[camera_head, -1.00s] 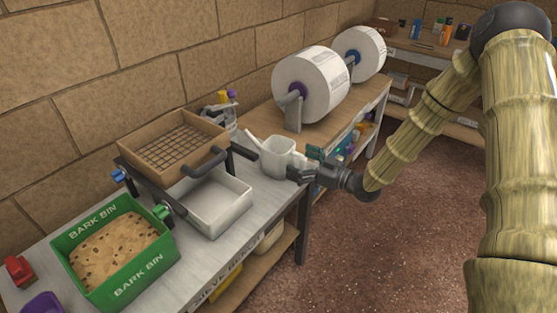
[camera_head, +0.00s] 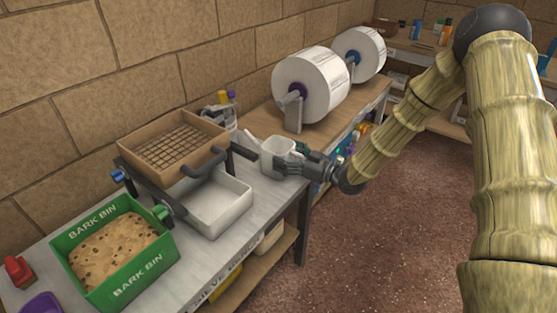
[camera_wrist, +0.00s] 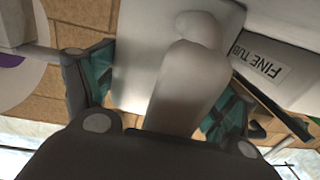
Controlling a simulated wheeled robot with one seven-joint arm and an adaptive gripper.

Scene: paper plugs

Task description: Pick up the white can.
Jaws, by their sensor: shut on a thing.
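The white can (camera_head: 277,157) is a watering can with a spout pointing to the left. It stands at the right end of the grey bench, beside the white tray, and looks upright. My gripper (camera_head: 298,160) reaches it from the right and is shut on it. In the wrist view the can's pale handle (camera_wrist: 188,88) runs between the two teal-padded fingers, with the can's white body (camera_wrist: 140,60) behind it. The fingertips (camera_wrist: 160,95) lie on either side of the handle. Whether the can's base touches the bench is hard to tell.
A white tray (camera_head: 222,207) under a wooden sieve (camera_head: 200,128) stands left of the can. A green bark bin (camera_head: 150,272) is at the front left. Large paper rolls (camera_head: 322,82) stand on the bench behind. The floor (camera_head: 400,230) to the right is clear.

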